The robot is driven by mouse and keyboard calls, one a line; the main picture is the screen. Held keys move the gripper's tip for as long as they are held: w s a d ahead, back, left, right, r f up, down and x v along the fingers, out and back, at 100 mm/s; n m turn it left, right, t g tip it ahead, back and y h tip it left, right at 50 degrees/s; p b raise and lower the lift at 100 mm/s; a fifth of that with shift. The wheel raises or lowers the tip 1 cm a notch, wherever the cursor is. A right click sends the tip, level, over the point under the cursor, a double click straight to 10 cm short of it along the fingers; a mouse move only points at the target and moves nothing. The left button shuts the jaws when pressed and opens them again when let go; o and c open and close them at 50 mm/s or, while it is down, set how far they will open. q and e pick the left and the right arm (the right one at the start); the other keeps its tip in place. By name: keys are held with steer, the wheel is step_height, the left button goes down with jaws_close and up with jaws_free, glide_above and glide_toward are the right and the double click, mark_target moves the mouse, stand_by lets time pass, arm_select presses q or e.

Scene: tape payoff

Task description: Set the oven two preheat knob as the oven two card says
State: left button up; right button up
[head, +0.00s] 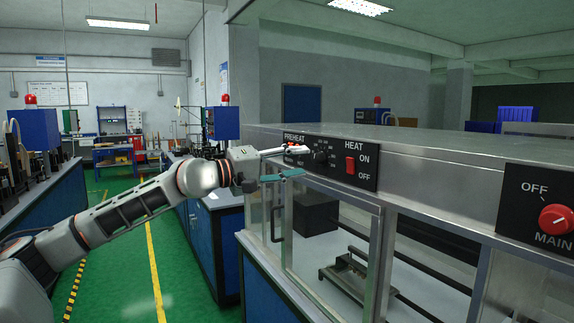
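My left gripper (290,152) reaches in from the left to the black control panel on the oven's front. A pale finger points right, in front of the panel just below the PREHEAT label (294,138). It partly covers the markings there. A black knob (320,156) shows just right of the fingertip. I cannot tell whether they touch, and the knob's setting is too small to read. Whether the gripper is open or shut is unclear. No oven two card can be made out. My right gripper is not in view.
A red HEAT switch (350,165) with ON and OFF marks sits right of the knob. A red MAIN knob (555,219) is at far right. A teal piece (283,175) shows below my finger. The metal oven housing (430,165) fills the right; green floor lies left.

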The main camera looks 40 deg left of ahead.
arm_select(q)
steer(key=shift+v, duration=1.55)
